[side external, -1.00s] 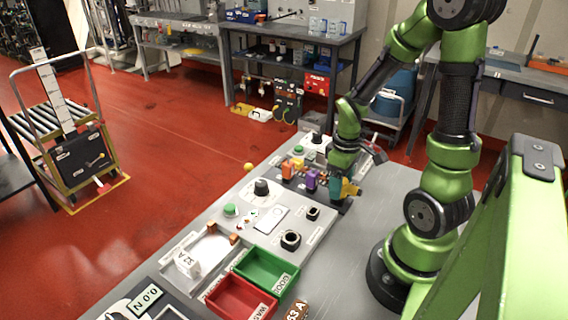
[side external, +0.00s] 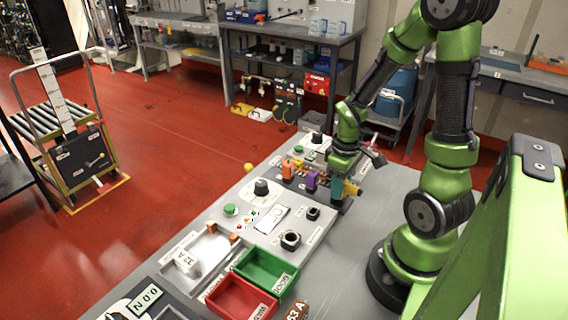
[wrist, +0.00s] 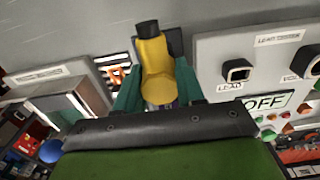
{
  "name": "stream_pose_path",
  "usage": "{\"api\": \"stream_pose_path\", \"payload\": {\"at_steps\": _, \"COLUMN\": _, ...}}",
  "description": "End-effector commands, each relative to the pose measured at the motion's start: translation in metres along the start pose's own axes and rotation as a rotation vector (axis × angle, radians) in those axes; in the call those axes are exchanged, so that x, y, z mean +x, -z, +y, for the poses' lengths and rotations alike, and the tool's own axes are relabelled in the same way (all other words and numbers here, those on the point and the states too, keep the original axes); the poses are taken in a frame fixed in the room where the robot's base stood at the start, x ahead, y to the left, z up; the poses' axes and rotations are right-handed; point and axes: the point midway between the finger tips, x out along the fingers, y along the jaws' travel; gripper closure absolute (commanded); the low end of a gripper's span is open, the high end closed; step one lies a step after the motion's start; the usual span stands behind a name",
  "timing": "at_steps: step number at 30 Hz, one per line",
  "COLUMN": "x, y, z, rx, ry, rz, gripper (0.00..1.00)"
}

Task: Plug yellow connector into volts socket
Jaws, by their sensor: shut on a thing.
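The yellow connector (wrist: 156,70), with a black tip, sits between the teal fingers of my gripper (wrist: 158,90) in the wrist view. My gripper is shut on it.
An orange block (side external: 288,170) and a purple block (side external: 311,181) stand close left of my gripper. A panel with a black knob (side external: 261,187) and black sockets (side external: 290,240) lies nearer the camera. Green (side external: 267,268) and red (side external: 240,298) bins stand in front.

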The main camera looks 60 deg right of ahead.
Motion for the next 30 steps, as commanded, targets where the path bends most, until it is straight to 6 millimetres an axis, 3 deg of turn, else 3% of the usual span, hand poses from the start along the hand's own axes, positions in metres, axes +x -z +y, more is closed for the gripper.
{"api": "stream_pose_path", "payload": {"at_steps": 30, "x": -0.026, "y": 0.001, "z": 0.0, "rx": -0.001, "ry": -0.001, "rz": 0.002, "gripper": 0.98}}
